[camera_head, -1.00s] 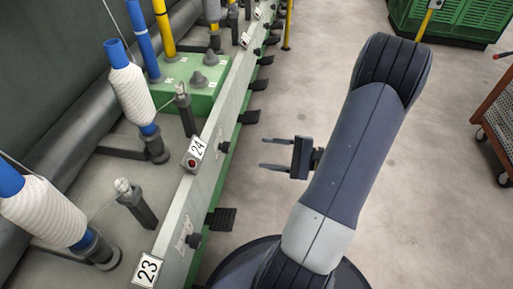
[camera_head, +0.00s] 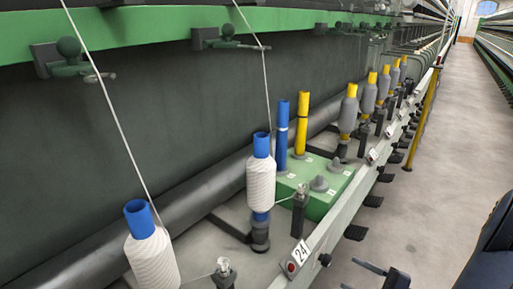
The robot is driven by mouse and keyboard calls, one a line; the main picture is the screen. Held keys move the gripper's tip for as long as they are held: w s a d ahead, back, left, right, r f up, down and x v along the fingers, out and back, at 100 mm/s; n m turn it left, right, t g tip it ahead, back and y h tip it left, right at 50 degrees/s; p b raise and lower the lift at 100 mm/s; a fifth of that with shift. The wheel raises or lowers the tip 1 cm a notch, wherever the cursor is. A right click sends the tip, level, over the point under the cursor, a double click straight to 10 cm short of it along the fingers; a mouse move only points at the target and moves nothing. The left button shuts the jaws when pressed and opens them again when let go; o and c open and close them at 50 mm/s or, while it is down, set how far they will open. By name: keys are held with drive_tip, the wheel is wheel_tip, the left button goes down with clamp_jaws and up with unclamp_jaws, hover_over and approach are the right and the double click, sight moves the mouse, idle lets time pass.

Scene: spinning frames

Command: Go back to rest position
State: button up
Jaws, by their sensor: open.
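My gripper (camera_head: 358,277) shows at the bottom edge of the head view, right of the spinning frame's rail. Its two thin fingers point left and stand apart with nothing between them. It is apart from the frame, over the grey floor. Part of my arm (camera_head: 490,255) shows at the lower right; the rest of it is cut off by the picture's edge.
The spinning frame's rail (camera_head: 345,222) runs along the aisle beside my gripper, with a "24" label (camera_head: 300,253). White bobbins (camera_head: 261,185) stand left of it. A green box (camera_head: 325,203) holds a blue tube (camera_head: 283,130) and a yellow tube (camera_head: 301,125). The aisle floor (camera_head: 440,190) is clear.

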sight(330, 262)
drive_tip(key=b+x, duration=0.1)
drive_tip(key=x, duration=0.4)
drive_tip(key=shift+w+a, duration=0.25)
drive_tip(key=shift+a, duration=0.1)
drive_tip(key=shift+d, duration=0.15)
drive_tip(key=p+v, duration=0.3)
drive_tip(key=v, duration=0.8)
drive_tip(key=w+a+m+p, duration=0.1)
drive_tip(key=w+a+m, duration=0.1)
drive_tip(key=m, duration=0.1)
drive_tip(key=w+a+m+p, duration=0.2)
drive_tip(key=a+m, duration=0.1)
drive_tip(key=w+a+m+p, duration=0.2)
drive_tip(key=w+a+m, duration=0.1)
drive_tip(key=shift+a+r+m, duration=0.2)
drive_tip(key=shift+a+m, duration=0.05)
drive_tip(key=shift+m, duration=0.05)
drive_tip(key=shift+d+f+m, duration=0.1)
drive_tip(key=shift+d+m, duration=0.1)
drive_tip(key=shift+m, duration=0.2)
drive_tip(key=p+v, duration=0.1)
drive_tip(key=v, duration=0.7)
